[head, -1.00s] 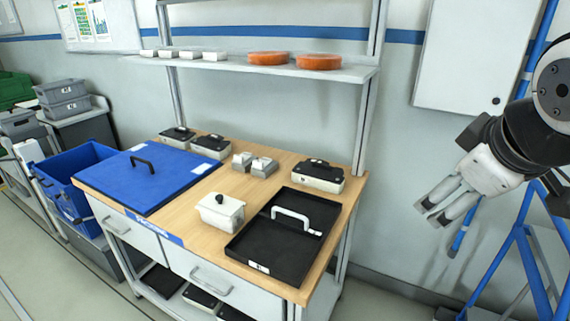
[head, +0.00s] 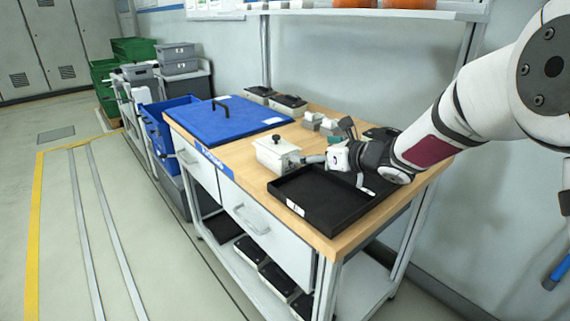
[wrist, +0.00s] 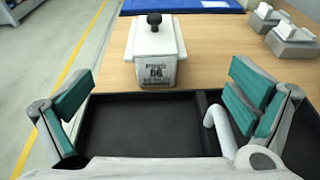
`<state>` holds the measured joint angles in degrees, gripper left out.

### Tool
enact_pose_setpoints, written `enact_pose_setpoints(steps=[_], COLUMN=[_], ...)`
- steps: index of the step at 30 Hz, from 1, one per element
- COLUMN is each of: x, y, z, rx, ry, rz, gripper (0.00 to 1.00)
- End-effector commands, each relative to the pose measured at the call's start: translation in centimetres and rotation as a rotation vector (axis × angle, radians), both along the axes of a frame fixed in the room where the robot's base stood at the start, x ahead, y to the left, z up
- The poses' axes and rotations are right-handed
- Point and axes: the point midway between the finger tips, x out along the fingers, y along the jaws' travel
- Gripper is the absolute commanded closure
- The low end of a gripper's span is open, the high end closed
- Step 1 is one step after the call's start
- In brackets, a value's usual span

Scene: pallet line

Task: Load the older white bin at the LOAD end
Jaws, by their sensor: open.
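A white bin (head: 275,153) with a black knob on its lid stands upright on the wooden bench, just behind the black tray. In the wrist view the white bin (wrist: 156,58) carries the print "PINS 06". My gripper (head: 322,150) is open and empty, low over the black tray (head: 318,208) and close to the bin's right side in the head view. In the wrist view my gripper (wrist: 160,92) has its teal-padded fingers spread wide, with the bin ahead between them and apart from both. No sign reading LOAD is legible.
The tray's white handle (wrist: 218,130) stands up near the right finger. Grey blocks (head: 322,124) sit behind the bin to the right. A blue panel with a handle (head: 225,122) covers the bench's left part. A shelf (head: 380,13) hangs above. Bare wood surrounds the bin's left side.

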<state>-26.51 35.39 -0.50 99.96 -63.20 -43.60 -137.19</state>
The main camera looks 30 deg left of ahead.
Motion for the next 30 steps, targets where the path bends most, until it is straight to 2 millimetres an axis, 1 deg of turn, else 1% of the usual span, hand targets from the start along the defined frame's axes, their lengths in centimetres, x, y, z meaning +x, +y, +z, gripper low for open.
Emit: enact_pose_setpoints(steps=[1,5,12,15,23,30], x=[-0.1,0.2,1.9,2.5,3.1,4.4], y=[0.6,2.3,6.2,7.3,8.9,11.8], z=[-0.6,-1.2,-2.5,-2.9,-3.4,-4.4], rx=[-0.004,-0.006,-0.007,-0.007,-0.005,-0.006], ry=[-0.015,-0.028,-0.027,-0.027,-0.024,-0.025], rz=[0.022,0.039,0.036,0.034,0.034,0.032], gripper=[0.0,0.0,0.0,0.0,0.0,0.0])
